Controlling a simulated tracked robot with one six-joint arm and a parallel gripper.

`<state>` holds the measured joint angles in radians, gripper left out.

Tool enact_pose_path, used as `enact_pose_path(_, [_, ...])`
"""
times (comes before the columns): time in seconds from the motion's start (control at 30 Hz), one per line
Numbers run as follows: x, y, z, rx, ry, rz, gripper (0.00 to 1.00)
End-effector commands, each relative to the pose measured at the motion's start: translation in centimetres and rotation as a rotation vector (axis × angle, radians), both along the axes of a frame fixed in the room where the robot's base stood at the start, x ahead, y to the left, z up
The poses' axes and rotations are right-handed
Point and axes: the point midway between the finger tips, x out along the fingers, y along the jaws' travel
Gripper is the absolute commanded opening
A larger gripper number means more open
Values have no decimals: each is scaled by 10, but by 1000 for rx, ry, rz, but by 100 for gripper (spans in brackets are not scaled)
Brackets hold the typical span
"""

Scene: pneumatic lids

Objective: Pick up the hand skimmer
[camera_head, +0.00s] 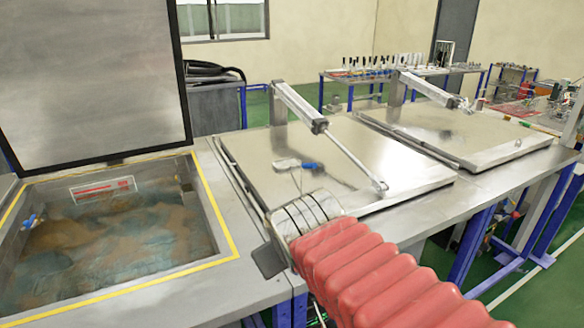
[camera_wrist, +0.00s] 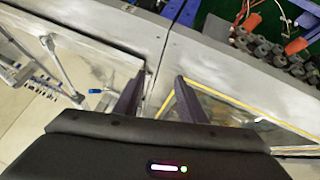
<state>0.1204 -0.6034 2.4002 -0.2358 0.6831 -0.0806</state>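No object is clearly recognisable as a hand skimmer. A small blue thing (camera_wrist: 95,91) also shows on the lid in the wrist view. Another small blue piece (camera_head: 28,221) is at the left wall inside the open tank. My gripper (camera_wrist: 160,76) is open and empty, its two dark fingers apart above the metal strip between tank and closed lid. In the head view my wrist and red sleeve hide part of the counter.
The open tank (camera_head: 222,228) has a yellow border and murky contents; its raised lid (camera_head: 85,70) stands behind it. A pneumatic cylinder (camera_head: 300,106) crosses the nearer closed lid. A second closed lid (camera_head: 470,132) is farther right. A tool table (camera_head: 395,72) stands behind.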

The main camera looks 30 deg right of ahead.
Motion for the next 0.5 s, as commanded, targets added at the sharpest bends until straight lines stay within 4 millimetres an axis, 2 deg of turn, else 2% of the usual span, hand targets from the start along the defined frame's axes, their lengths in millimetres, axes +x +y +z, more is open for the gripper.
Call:
enact_pose_path(0.03, [17,-18,8,-59,-22,6,37])
enact_pose_path(0.2, [72,-73,41,-288,-95,76,37])
enact_pose_path(0.4, [130,-128,72,-538,-146,199,37])
enact_pose_path(0.5, [157,-152,82,-653,-157,277,37])
